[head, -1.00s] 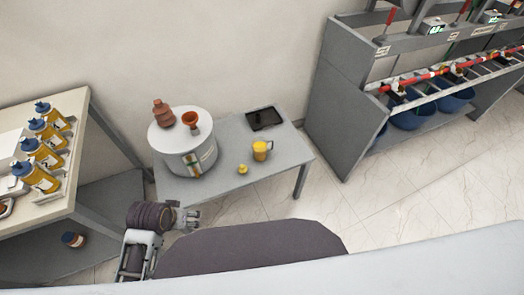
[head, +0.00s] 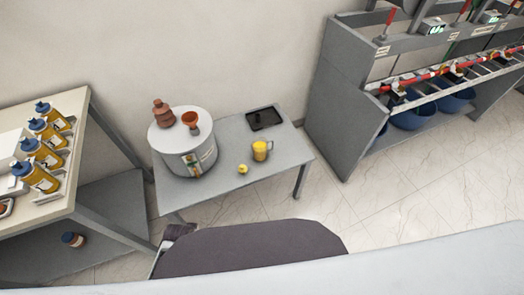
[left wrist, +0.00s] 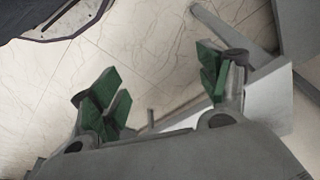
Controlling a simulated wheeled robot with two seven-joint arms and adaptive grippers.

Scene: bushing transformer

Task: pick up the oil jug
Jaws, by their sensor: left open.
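The oil jug (head: 261,151), a small yellow jug with a pale handle side, stands upright on the grey table (head: 230,188) in the head view. A small yellow cap-like piece (head: 243,169) lies just left of it. My left gripper (left wrist: 160,92) is open and empty in the left wrist view, its green-padded fingers apart above the tiled floor. In the head view only a dark bit of the left arm shows at the table's front left, and its gripper is hidden. The jug does not show in the left wrist view. My right gripper is not in view.
A white drum (head: 186,153) with a brown bushing (head: 163,112) and brown funnel-like cup (head: 191,123) stands left on the table. A black tray (head: 264,118) lies behind the jug. A side bench (head: 75,195) holds several yellow bottles. A grey rack (head: 345,120) stands right.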

